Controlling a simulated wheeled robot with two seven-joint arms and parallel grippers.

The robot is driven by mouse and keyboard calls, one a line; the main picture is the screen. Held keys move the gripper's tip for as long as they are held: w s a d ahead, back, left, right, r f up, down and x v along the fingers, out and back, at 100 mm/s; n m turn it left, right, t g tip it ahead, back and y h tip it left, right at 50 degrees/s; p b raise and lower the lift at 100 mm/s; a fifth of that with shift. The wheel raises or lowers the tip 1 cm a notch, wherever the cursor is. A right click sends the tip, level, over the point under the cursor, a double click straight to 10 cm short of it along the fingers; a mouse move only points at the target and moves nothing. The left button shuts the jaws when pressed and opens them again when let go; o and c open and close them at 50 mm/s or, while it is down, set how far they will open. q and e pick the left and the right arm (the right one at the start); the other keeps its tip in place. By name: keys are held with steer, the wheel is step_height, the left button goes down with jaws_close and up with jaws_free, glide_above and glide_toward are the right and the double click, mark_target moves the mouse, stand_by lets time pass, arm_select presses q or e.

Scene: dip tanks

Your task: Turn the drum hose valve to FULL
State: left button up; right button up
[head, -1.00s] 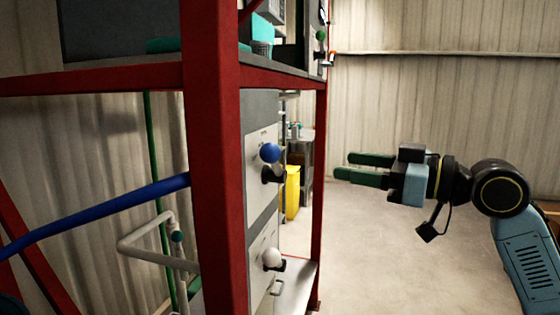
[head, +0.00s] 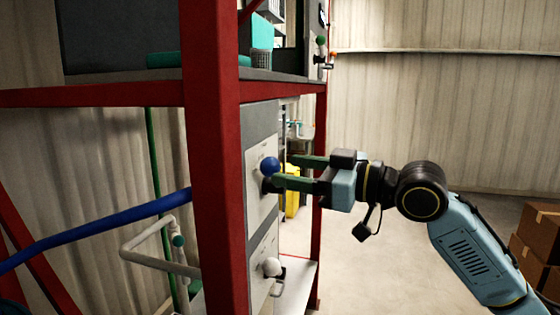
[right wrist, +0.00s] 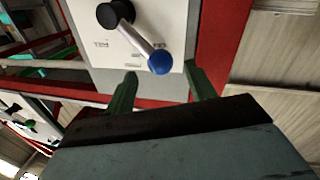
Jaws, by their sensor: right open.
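The valve lever with a blue ball knob (head: 269,165) sticks out from a white panel (head: 261,205) behind the red post in the head view. In the right wrist view the blue knob (right wrist: 160,62) ends a metal lever (right wrist: 138,40) on a black hub (right wrist: 115,13), with partly legible lettering on the panel. My right gripper (head: 285,172) is open, with green fingers pointing at the panel. In the wrist view the knob lies ahead of and between the fingertips (right wrist: 160,80), with no visible contact. My left gripper is not in view.
A second lever with a white knob (head: 272,267) sits lower on the panel side. A red frame post (head: 215,160) stands close to the left, and a blue hose (head: 100,228) runs behind it. Cardboard boxes (head: 535,245) stand at right. The floor between is clear.

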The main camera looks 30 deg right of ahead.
mark_target(280, 168)
steer(key=shift+p+x, duration=0.5)
steer(key=shift+x, duration=1.2)
jaws_close()
